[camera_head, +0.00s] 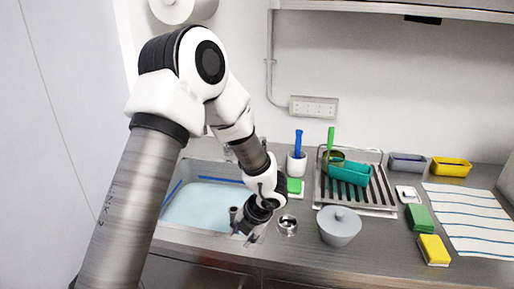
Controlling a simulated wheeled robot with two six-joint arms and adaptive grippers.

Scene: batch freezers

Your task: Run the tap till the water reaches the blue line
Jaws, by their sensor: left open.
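The steel sink (165,233) at the left holds pale blue water (195,207). The blue line (172,192) shows on its left wall and also along its back wall. The water surface lies just below the line in the picture; the exact gap is hard to tell. My left gripper (250,232) is open and points down at the sink's right front edge, beside a short grey upright piece. My left arm crosses in front of the sink's back and hides most of the tap area, so I cannot make out the tap or any stream. My right gripper is out of view.
Right of the sink stand a small steel cup (287,226) and a grey lidded bowl (339,228). Behind are a white pot with a blue-handled tool (297,160) and a drying rack (377,207) with a teal tub. Sponges and a striped cloth (468,220) lie farther right.

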